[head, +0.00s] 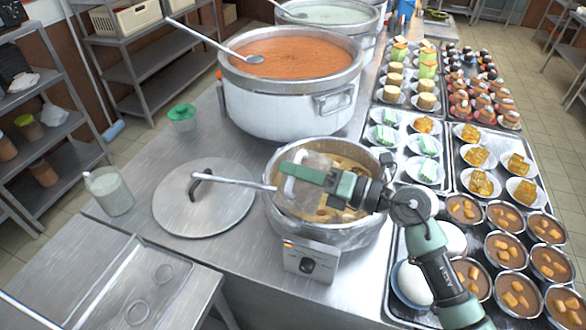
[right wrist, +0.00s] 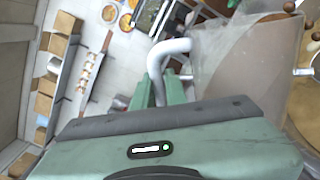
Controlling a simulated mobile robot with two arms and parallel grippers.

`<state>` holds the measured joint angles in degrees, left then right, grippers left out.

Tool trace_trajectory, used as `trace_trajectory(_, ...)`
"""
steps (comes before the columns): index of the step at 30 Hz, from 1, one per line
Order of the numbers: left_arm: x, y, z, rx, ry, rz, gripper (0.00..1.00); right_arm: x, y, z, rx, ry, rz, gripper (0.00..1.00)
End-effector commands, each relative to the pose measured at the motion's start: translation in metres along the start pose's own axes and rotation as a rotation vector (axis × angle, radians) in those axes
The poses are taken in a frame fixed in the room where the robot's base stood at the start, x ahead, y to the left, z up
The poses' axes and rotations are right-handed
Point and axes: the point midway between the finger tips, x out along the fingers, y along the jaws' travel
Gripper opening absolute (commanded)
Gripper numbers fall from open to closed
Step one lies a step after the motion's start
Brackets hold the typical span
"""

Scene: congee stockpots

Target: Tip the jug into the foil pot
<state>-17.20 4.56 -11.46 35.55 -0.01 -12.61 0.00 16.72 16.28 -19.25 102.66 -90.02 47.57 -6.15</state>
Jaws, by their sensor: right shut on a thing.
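The foil pot (head: 325,238) is a round pot with crinkled silvery walls, standing on a heater with a knob. It holds yellowish-brown food with pieces in it. My right gripper (head: 300,173) is above the pot's opening, shut on the jug's handle. The jug (head: 303,193) is clear and hard to make out over the food. In the right wrist view my gripper (right wrist: 160,88) closes around the pale bent handle, and the see-through jug (right wrist: 225,62) extends to the right. Its exact tilt and contents cannot be told. My left gripper is not in view.
A ladle handle (head: 232,182) juts left from the foil pot over a lid (head: 204,197). A large pot of orange congee (head: 290,105) stands behind. A glass jar (head: 110,192) is at left. Trays of filled bowls (head: 510,250) crowd the right. Some counter at left is clear.

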Motion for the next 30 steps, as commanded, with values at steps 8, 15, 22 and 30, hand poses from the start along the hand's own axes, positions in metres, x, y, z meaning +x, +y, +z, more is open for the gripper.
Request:
trace_trajectory(8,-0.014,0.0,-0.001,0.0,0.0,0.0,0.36,0.0,-0.002,0.013,0.098,-0.004,0.003,0.0)
trace_trajectory(15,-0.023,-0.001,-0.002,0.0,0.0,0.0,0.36,0.0,-0.008,0.021,0.187,-0.003,0.003,0.0)
trace_trajectory(22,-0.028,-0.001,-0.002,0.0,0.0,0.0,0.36,0.0,-0.015,0.026,0.267,-0.002,0.003,0.0)
trace_trajectory(30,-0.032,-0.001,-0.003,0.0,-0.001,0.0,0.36,0.0,-0.024,0.033,0.349,-0.001,0.002,0.0)
